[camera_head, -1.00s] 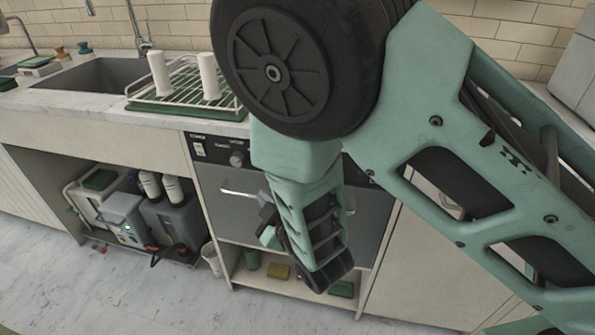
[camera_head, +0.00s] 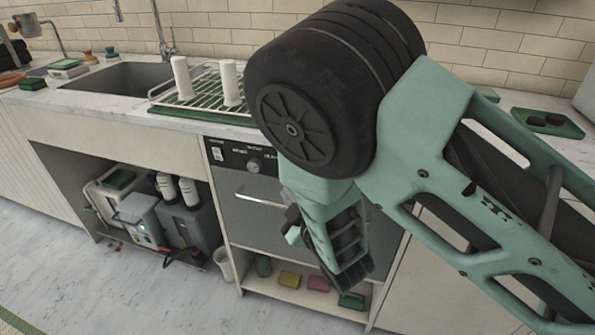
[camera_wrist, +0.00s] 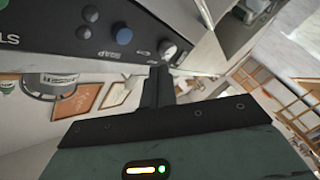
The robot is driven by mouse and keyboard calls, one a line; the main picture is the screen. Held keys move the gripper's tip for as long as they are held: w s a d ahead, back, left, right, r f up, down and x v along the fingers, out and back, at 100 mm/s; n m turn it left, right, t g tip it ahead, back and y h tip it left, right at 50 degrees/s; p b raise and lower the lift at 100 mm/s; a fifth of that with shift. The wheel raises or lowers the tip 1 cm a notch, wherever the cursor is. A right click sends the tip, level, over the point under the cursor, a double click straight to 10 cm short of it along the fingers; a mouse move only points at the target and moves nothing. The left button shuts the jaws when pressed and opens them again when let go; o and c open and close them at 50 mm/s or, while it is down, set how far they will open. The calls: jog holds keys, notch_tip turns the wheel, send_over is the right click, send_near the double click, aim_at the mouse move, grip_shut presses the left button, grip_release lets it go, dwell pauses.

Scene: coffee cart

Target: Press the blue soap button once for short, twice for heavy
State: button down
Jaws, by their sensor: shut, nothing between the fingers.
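The blue soap button (camera_wrist: 124,36) is round and sits on a dark control panel (camera_wrist: 60,14) in the wrist view, with upside-down lettering that looks like SOAP beside it. My gripper (camera_wrist: 160,72) is shut and empty; its dark fingertips are below and to the right of the button, near a pale round knob (camera_wrist: 170,50). I cannot tell whether the fingertips touch the panel. In the head view, the dishwasher panel (camera_head: 228,157) shows left of my arm, which hides its right part and the blue button.
Two dark round buttons (camera_wrist: 83,32) are beside the blue one. Sponges (camera_head: 290,280) lie on a low shelf under the drawer. The floor at the front left is clear.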

jog(key=shift+w+d, duration=0.3)
jog(key=shift+w, duration=0.5)
jog(key=shift+w+d, duration=0.3)
jog(key=shift+w, duration=0.5)
jog(key=shift+w+d, duration=0.3)
jog(key=shift+w, duration=0.5)
jog(key=shift+w+d, duration=0.15)
jog(key=shift+w, duration=0.25)
jog(key=shift+w+d+b, duration=0.15)
jog(key=shift+w+b, duration=0.2)
jog(key=shift+w, duration=0.1)
dwell(0.8)
jog(key=shift+s, duration=0.1)
jog(key=shift+s+a, duration=0.3)
jog(key=shift+s, duration=0.45)
jog(key=shift+s+a, duration=0.3)
jog(key=shift+s, duration=0.5)
jog(key=shift+s+a, duration=0.25)
jog(key=shift+s, duration=0.5)
jog(key=shift+s+a, duration=0.3)
jog(key=shift+s, duration=0.5)
dwell(0.8)
